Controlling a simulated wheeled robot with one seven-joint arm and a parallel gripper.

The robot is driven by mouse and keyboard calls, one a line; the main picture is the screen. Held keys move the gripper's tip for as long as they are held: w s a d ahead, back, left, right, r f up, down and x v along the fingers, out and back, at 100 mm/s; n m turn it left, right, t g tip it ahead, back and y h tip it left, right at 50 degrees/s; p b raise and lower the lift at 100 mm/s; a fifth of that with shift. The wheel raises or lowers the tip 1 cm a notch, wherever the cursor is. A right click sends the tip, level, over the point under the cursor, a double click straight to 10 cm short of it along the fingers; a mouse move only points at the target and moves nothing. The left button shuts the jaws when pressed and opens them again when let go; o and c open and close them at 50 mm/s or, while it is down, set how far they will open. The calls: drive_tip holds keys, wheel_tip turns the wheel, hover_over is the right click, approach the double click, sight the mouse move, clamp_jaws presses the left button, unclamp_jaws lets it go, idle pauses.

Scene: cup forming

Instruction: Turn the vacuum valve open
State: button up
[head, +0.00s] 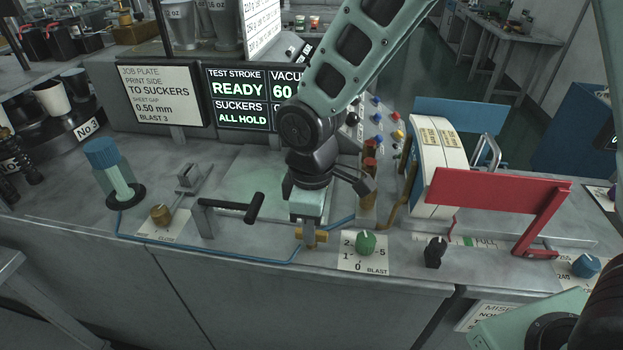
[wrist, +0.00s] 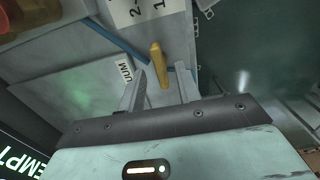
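The vacuum valve's brass lever (head: 319,238) is at the front edge of the bench in the head view, where a blue tube leads to it. The wrist view shows the lever (wrist: 159,62) as a yellow bar beside a partly hidden label ending in "UUM" (wrist: 125,72). My gripper (head: 308,232) points down at the lever. In the wrist view my gripper (wrist: 160,78) is open, with the lever between its two fingers and a gap on each side. The fingers partly cover the valve in the head view, so its body is hard to see.
A green blast knob (head: 366,243) stands just right of the valve, then a black knob (head: 435,252). A black-handled lever (head: 235,207) stands to the left. A red guard (head: 490,192) is at the right. The display (head: 240,98) reads "READY" and "ALL HOLD".

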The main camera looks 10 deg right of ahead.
wheel_tip(320, 180, up, 16)
drive_tip(key=shift+b, duration=0.45)
drive_tip(key=shift+f, duration=0.1)
drive_tip(key=s+d+f+m, duration=0.2)
drive_tip(key=s+f, duration=0.1)
drive_tip(key=s, duration=0.5)
drive_tip(key=s+d+f+m, duration=0.2)
drive_tip(key=s+f+m, duration=0.1)
drive_tip(key=s, duration=0.5)
drive_tip(key=shift+s+d+f+m+y, duration=0.15)
drive_tip(key=shift+d+f+m+y, duration=0.2)
drive_tip(key=shift+f, duration=0.35)
